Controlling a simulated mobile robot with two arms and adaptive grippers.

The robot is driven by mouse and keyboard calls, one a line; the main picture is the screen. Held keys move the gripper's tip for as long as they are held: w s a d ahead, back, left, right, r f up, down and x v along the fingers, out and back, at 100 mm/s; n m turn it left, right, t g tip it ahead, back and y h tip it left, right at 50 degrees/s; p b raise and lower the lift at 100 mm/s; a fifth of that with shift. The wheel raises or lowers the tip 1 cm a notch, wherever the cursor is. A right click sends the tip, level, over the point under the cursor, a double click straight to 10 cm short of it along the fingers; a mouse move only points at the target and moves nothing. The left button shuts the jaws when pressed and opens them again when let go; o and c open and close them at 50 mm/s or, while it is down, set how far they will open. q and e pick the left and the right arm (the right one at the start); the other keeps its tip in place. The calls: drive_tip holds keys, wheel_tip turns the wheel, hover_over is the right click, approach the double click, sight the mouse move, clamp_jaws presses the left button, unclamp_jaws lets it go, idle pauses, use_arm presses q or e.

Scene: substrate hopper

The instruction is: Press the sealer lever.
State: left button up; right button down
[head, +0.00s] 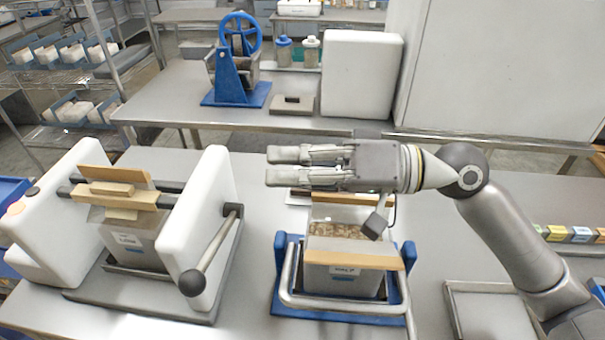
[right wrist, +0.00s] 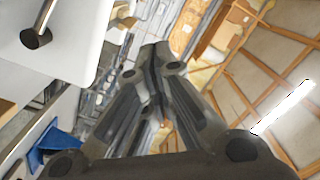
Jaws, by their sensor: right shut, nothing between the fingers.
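The sealer (head: 215,170) stands at the left, with white side blocks and wooden bars across a filled bag (head: 135,240). Its lever (head: 215,245) is a metal rod on the right block, slanting down from a dark pivot to a black knob (head: 191,283). Part of the lever also shows in the right wrist view (right wrist: 45,15), against a white panel. My right gripper (head: 270,166) is shut and empty, pointing left. It is above and to the right of the lever, apart from it. My left gripper is not in view.
A blue cradle (head: 285,290) with a metal handle holds an open bag (head: 345,280) below my right gripper. A blue wheel stand (head: 235,75) and white box (head: 360,70) stand on the back table. A shallow tray (head: 490,310) lies at the right.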

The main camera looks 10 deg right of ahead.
drive_tip(key=shift+v, duration=1.1)
